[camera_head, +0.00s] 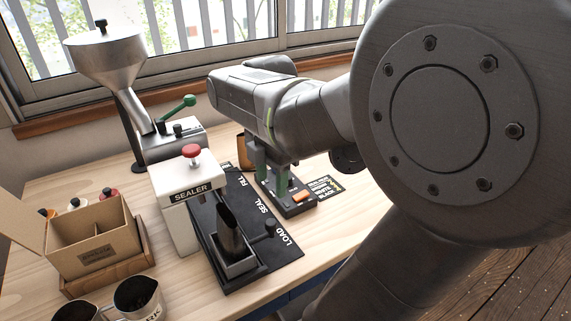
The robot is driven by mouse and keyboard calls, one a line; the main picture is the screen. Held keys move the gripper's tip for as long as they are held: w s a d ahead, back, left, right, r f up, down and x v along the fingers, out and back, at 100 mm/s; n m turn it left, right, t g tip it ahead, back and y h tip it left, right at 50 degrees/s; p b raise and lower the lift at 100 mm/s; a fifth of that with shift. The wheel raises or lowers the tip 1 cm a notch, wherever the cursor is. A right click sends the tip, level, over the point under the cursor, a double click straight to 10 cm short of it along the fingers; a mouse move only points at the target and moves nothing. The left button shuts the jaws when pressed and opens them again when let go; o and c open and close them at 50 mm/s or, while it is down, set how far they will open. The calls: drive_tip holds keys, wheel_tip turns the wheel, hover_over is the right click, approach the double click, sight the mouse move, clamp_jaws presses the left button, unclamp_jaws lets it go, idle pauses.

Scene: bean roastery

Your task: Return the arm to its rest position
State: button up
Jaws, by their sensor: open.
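My arm (430,110) fills the right half of the view and reaches left over the workbench. My gripper (272,184) points down, with its fingers apart above a small dark device with an orange switch (301,198). I see nothing between the fingers. I cannot tell whether the fingertips touch the device.
A white sealer (180,203) with a red knob stands left of my gripper. A dark pouch (229,234) stands in a holder on the black mat (277,257). A metal hopper machine (105,55) is at the back. A cardboard box (97,242) and metal cups (137,298) are at left.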

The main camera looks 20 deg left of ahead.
sight(271, 223)
drive_tip(key=shift+f, duration=0.1)
drive_tip(key=f, duration=0.9)
drive_tip(key=f+b, duration=0.1)
drive_tip(key=f, duration=0.3)
drive_tip(key=shift+w+a+f, duration=0.15)
drive_tip(key=shift+a+f, duration=0.1)
drive_tip(key=shift+a, duration=0.1)
drive_tip(key=shift+w, duration=0.1)
